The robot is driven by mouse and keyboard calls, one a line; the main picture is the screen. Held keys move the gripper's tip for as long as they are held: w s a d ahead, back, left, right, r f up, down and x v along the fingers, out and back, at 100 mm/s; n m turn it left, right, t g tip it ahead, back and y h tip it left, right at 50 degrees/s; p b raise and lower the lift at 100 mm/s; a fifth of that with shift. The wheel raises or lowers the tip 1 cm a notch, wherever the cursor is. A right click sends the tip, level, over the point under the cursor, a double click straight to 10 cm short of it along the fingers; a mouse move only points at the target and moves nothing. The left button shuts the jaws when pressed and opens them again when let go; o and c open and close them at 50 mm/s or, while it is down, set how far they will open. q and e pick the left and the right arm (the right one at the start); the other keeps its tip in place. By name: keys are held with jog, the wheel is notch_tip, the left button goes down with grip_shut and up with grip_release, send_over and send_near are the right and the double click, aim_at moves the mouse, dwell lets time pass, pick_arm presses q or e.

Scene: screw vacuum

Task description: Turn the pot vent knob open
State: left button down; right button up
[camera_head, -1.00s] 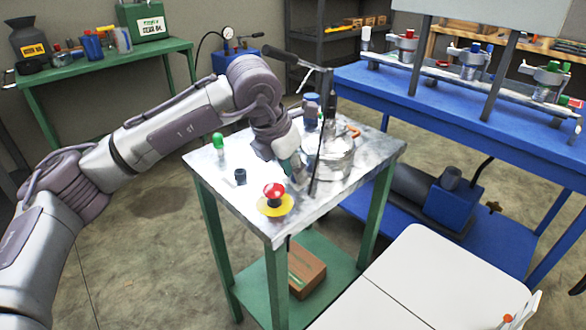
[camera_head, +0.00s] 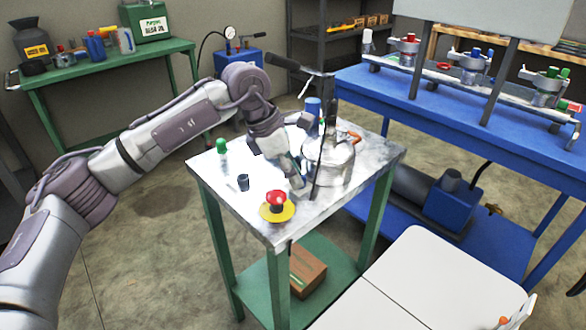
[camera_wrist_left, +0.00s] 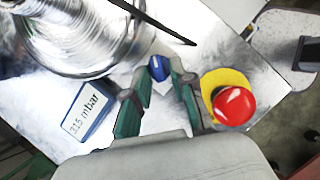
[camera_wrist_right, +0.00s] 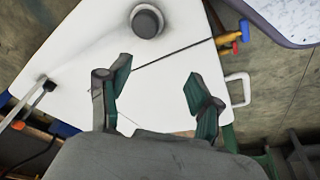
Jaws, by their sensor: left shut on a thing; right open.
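The shiny metal pot (camera_head: 335,165) stands on the small steel-topped table in the head view and fills the upper left of the left wrist view (camera_wrist_left: 75,35). A small blue knob (camera_wrist_left: 158,68) beside the pot sits between the green fingertips of my left gripper (camera_wrist_left: 159,78), which is shut on it. In the head view, my left gripper (camera_head: 294,178) is low at the pot's left side, and the knob is hidden there. My right gripper (camera_wrist_right: 158,72) is open and empty above a white surface; it is not seen in the head view.
A red emergency button (camera_head: 276,200) on a yellow disc is close to my left gripper. A display (camera_wrist_left: 87,110) reading "315 mbar" is on its other side. A green-capped bottle (camera_head: 222,147) and a small dark cup (camera_head: 243,182) stand on the table's left.

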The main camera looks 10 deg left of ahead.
pick_arm(q)
jog(key=shift+f+m+g+p, duration=0.35)
jog(key=shift+m+g, duration=0.15)
jog(key=shift+m, duration=0.5)
pick_arm(e)
jog(key=shift+s+x, duration=0.15)
jog(key=shift+x, duration=0.7)
jog(key=shift+s+x, duration=0.2)
jog(key=shift+x, duration=0.6)
jog(key=shift+f, duration=0.1)
pick_arm(q)
jog(key=c, duration=0.9)
grip_release()
jog(key=shift+w+r, duration=0.1)
jog(key=shift+r, duration=0.05)
jog(key=shift+r, duration=0.15)
jog(key=shift+a+r, duration=0.1)
jog(key=shift+r, duration=0.15)
jog(key=shift+v, duration=3.6)
jog(key=shift+a, duration=0.1)
